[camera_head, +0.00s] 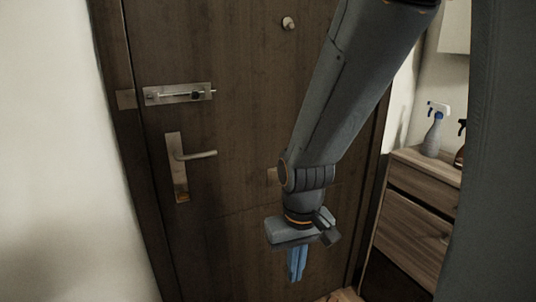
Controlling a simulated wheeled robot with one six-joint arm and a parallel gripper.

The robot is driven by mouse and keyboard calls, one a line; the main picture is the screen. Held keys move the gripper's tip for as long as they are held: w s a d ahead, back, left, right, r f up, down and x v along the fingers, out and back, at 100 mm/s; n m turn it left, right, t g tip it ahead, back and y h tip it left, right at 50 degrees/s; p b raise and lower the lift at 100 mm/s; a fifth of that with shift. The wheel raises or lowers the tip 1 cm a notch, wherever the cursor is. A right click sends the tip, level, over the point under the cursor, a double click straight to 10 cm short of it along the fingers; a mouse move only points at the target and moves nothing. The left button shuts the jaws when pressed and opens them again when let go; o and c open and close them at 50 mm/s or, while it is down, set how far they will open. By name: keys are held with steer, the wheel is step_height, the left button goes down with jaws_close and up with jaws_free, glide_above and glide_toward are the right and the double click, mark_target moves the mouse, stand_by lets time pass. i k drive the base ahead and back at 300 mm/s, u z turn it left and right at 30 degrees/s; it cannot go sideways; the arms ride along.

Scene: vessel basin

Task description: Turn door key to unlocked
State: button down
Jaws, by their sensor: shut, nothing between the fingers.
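The dark wooden door (245,70) is closed in its frame and fills the middle of the head view. A lever handle (196,155) on a metal plate (173,155) is at its left side. A small brass-coloured part (183,197), which looks like the door key or its keyhole, is at the plate's lower end. It is too small to tell how it is turned. My gripper (297,276) points down, right of the handle plate and lower in the picture. Its blue fingers are shut and empty, apart from the key.
A sliding bolt (180,94) is on the door above the handle, and a round knob (289,23) is near the top. A wooden drawer cabinet (415,205) with a spray bottle (433,135) stands on the right. A pale wall (50,150) is on the left.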

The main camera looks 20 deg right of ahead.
mark_target(182, 194)
steer(key=z, duration=0.5)
steer(key=k, duration=1)
steer(key=u, duration=0.85)
steer(key=i, duration=0.5)
steer(key=z, duration=0.05)
